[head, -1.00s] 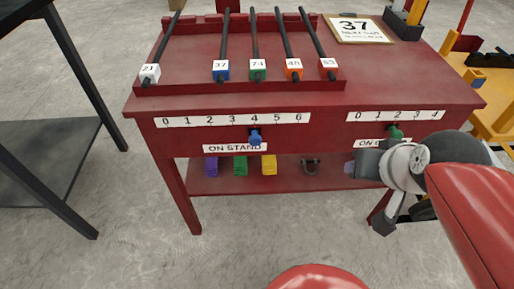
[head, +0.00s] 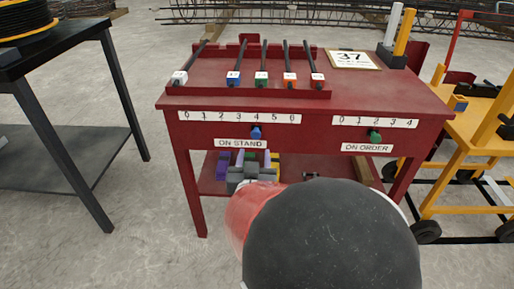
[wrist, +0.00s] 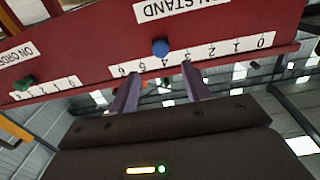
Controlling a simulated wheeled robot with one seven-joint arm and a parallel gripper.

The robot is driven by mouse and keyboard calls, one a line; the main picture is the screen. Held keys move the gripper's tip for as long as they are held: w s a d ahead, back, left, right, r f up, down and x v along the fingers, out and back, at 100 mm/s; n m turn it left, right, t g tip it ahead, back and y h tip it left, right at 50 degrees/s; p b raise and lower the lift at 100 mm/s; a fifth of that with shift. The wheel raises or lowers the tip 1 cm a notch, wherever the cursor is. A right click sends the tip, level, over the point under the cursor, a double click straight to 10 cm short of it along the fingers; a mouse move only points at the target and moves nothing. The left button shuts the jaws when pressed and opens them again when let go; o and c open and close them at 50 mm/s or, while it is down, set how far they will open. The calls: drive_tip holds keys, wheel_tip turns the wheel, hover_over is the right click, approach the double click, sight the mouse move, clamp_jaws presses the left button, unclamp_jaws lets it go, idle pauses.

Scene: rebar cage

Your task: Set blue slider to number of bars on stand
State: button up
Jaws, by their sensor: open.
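The blue slider (head: 256,133) sits at the 4 mark of the 0–6 ON STAND scale (head: 240,117) on the red table's front. It also shows in the wrist view (wrist: 160,47), where the picture is upside down. Several dark bars with coloured, numbered end blocks lie side by side on the red stand (head: 245,93) on the tabletop. My gripper (head: 251,158) is open and empty, below and in front of the slider. In the wrist view its two fingers (wrist: 160,80) point toward the slider, which lines up with the gap between them, apart from both.
A green slider (head: 375,136) sits on the ON ORDER scale at right. A black table (head: 60,60) stands left, a yellow cart (head: 480,150) right.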

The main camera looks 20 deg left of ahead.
sight(256, 135)
drive_tip(key=x, duration=0.7)
drive_tip(key=shift+w+a, duration=0.15)
drive_tip(key=shift+w, duration=0.25)
clamp_jaws()
